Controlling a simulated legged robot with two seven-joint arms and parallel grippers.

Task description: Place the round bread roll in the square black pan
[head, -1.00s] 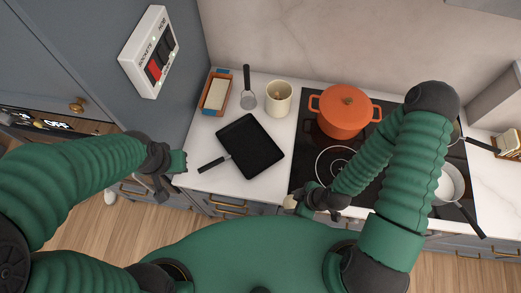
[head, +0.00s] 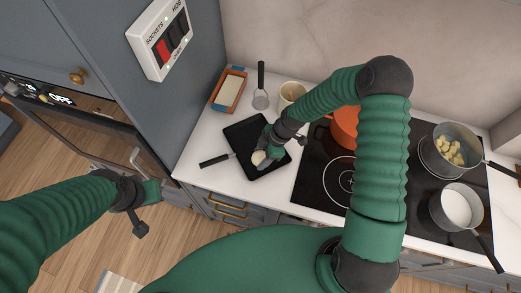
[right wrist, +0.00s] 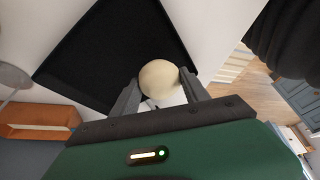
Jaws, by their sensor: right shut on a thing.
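The square black pan (head: 240,135) lies on the white worktop left of the hob, with its handle pointing left. My right gripper (head: 263,156) is shut on the round bread roll (head: 258,158), over the front part of the pan. In the right wrist view the pale roll (right wrist: 160,76) sits between the two fingers (right wrist: 160,92), with the dark pan (right wrist: 110,50) behind it. I cannot tell whether the roll touches the pan. My left gripper (head: 138,208) is out in front of the cabinets, away from the pan; its finger opening is unclear.
Behind the pan stand an orange dish (head: 229,90), a masher-like utensil (head: 261,98) and a cream pot (head: 292,95). An orange pot (head: 344,128), partly hidden by my arm, and two saucepans (head: 457,204) (head: 456,136) stand on the hob. A tall cabinet (head: 197,70) rises at the left.

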